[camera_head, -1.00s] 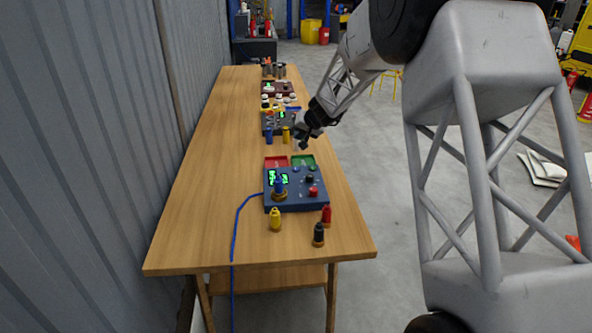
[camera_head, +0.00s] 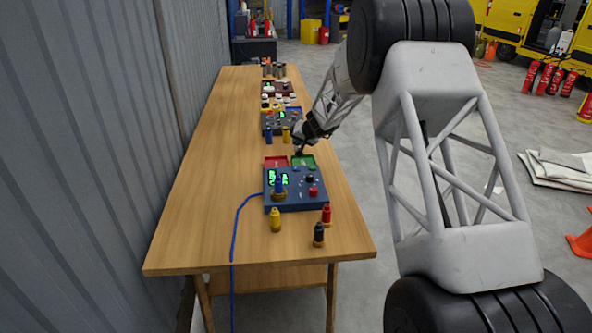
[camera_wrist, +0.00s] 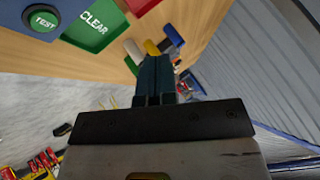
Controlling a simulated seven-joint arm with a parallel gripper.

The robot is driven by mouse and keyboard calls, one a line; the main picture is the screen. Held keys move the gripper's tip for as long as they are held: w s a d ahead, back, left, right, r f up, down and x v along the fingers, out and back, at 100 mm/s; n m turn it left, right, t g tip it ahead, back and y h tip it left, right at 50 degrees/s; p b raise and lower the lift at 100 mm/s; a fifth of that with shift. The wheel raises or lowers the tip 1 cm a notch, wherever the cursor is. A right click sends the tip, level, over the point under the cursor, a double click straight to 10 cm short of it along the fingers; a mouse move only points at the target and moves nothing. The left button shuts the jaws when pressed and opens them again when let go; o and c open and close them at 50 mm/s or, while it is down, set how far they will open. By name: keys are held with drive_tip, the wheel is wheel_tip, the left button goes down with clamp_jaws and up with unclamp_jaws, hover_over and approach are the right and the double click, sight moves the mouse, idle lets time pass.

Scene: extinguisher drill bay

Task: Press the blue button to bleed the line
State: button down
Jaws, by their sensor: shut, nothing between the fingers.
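The blue control box (camera_head: 290,204) sits on the near part of the bench, with a lit green display, a blue-topped stick (camera_head: 279,186), a black knob (camera_head: 309,179) and a red button (camera_head: 313,191). A small, apparently blue button (camera_head: 297,170) is at its far edge, left of a small green one. The wrist view shows a green TEST button (camera_wrist: 42,20) on the box corner; the blue button is not visible there. My gripper (camera_head: 299,152) is shut and empty, just beyond the box near the green CLEAR pad (camera_head: 303,160). Its closed fingers (camera_wrist: 156,62) show in the wrist view.
A red pad (camera_head: 276,162) lies beside the green one. Yellow (camera_head: 275,220), black (camera_head: 318,235) and red (camera_head: 326,214) bottles stand in front of the box. Blue and yellow bottles (camera_head: 286,135) stand behind. A blue cable (camera_head: 237,220) runs off the bench. The bench's left side is clear.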

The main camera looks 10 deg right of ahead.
sight(297, 168)
drive_tip(key=shift+f, duration=0.15)
drive_tip(key=shift+f, duration=4.3)
drive_tip(key=shift+f, duration=0.85)
drive_tip(key=shift+r, duration=0.1)
idle(0.4)
drive_tip(key=shift+r, duration=0.7)
drive_tip(key=shift+r, duration=0.2)
drive_tip(key=shift+r, duration=2.35)
